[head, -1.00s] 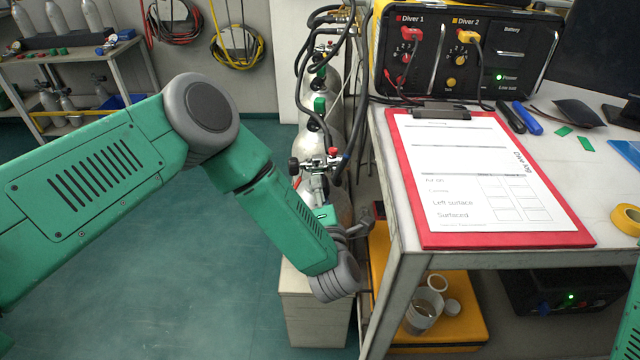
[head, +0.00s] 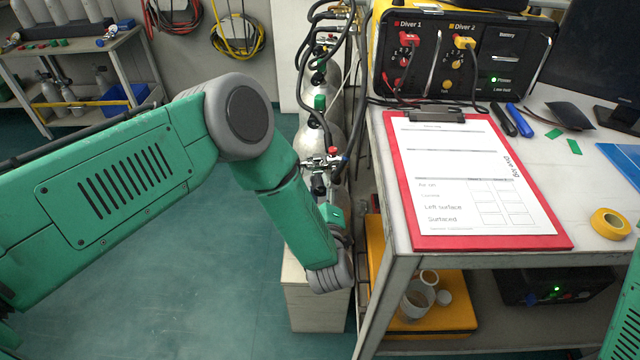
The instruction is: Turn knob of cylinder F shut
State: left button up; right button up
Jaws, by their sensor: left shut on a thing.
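The silver cylinders stand in a row at the middle, with green and red fittings on their valves. The front cylinder's valve (head: 333,160) shows a red fitting on top; its body is mostly behind my left arm. My left gripper (head: 340,228) is at the front end of this row, largely hidden behind my wrist. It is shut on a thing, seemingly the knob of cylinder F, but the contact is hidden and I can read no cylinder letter. Of my right arm only a green link shows at the right edge; its gripper is out of view.
The table with a red clipboard (head: 408,225) stands close to the right of the cylinders, its edge near my left wrist. A pale box (head: 318,305) is below my wrist. A yellow case (head: 455,318) with cups is under the table. The floor at left is clear.

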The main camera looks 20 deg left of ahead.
pick_arm(q)
jog(key=m+p, duration=0.1)
jog(key=m, duration=0.3)
jog(key=shift+s+d+f, duration=0.1)
jog(key=shift+d, duration=0.05)
jog(key=m, duration=0.3)
jog(key=shift+m+h+p, duration=0.3)
jog(key=shift+h+p, duration=0.05)
jog(key=shift+h, duration=0.05)
jog(key=m, duration=0.3)
jog(key=shift+f+m, duration=0.1)
jog(key=shift+m, duration=0.2)
jog(key=m, duration=0.2)
jog(key=shift+m, duration=0.4)
jog(key=m+g, duration=0.1)
jog(key=m, duration=1.1)
jog(key=shift+s+f+y+b, duration=0.1)
jog(key=shift+y+b, duration=0.2)
jog(key=shift+b, duration=0.1)
jog(key=o, duration=1.1)
jog(key=shift+o, duration=0.2)
